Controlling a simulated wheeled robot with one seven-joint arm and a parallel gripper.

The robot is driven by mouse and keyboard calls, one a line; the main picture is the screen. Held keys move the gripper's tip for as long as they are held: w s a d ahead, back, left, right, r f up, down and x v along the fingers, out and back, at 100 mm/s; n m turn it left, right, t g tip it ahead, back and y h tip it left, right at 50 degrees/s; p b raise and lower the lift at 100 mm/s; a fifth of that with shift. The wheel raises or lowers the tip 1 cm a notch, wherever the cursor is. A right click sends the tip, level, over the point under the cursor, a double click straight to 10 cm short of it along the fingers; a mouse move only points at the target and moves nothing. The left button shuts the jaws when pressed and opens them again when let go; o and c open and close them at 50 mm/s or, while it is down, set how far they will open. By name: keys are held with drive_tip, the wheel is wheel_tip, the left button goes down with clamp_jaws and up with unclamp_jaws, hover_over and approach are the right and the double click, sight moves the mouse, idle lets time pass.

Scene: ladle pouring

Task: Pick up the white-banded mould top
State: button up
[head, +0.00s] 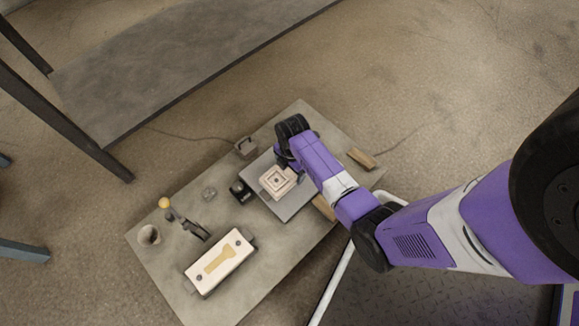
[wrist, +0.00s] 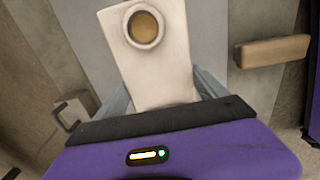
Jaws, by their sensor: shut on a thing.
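The mould top (head: 277,181) is a pale block with a round, ringed opening in its face. It is at the grey plate in the head view, and it fills the upper middle of the wrist view (wrist: 172,62). My gripper (head: 293,175) is shut on this block, with a finger on each side of it in the wrist view (wrist: 163,92). A white band cannot be made out clearly. I cannot tell whether the block touches the plate. Its underside is hidden.
The grey plate (head: 297,207) lies on a low table (head: 262,262). A pale mould half with a tan cavity (head: 237,245), a grey cup (head: 149,235), a dark clamp-like tool (head: 193,229) and a small black object (head: 239,189) stand to the left. A wooden block (head: 361,158) lies at right.

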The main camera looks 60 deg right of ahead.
wheel_tip(320, 180, up, 20)
drive_tip(key=p, duration=1.1)
drive_tip(key=shift+r, duration=0.1)
